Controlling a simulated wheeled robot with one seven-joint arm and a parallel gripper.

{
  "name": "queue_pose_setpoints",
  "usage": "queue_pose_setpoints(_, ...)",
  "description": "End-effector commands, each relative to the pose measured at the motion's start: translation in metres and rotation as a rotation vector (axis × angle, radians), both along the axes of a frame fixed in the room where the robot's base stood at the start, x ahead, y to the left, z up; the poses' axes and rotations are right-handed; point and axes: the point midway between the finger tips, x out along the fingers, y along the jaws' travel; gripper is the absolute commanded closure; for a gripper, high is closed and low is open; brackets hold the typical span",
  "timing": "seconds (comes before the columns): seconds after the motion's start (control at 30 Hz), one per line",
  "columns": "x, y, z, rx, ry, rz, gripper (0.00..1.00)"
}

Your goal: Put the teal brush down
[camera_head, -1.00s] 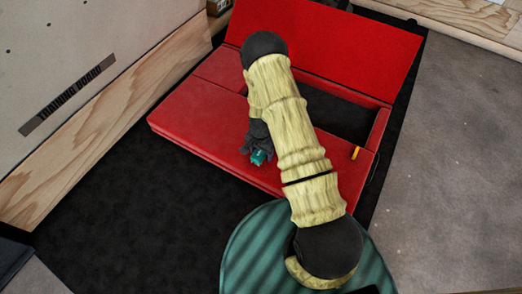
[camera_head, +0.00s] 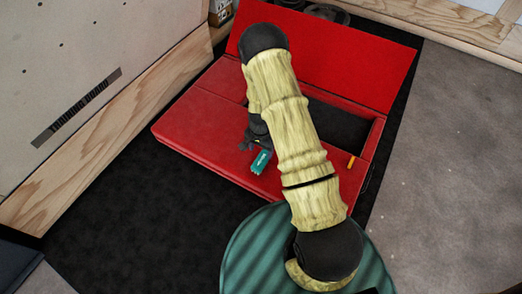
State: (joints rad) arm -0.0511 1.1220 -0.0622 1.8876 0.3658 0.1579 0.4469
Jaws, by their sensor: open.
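The teal brush (camera_head: 261,162) lies on the red padded surface (camera_head: 198,130), near its front edge and left of my arm. It is small in the picture, and its far end is close to my gripper. My gripper (camera_head: 249,143) is dark and open, just behind the brush and partly hidden by my arm. A small gap seems to lie between the fingers and the brush, but I cannot tell for sure whether they touch.
The red case has a raised back panel (camera_head: 335,58) and a dark open compartment (camera_head: 345,122). A wood-edged wall (camera_head: 130,140) stands at left. Dark matting (camera_head: 130,220) lies clear in front.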

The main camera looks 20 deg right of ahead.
Motion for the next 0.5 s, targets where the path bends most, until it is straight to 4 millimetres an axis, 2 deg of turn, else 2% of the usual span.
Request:
queue_pose_setpoints(0.03, 0.0, 0.0, 0.014, 0.0, -0.001, 0.0, 0.37)
queue_pose_setpoints(0.2, 0.0, 0.0, 0.03, 0.0, 0.001, 0.0, 0.37)
queue_pose_setpoints(0.5, 0.0, 0.0, 0.031, -0.001, 0.001, 0.0, 0.37)
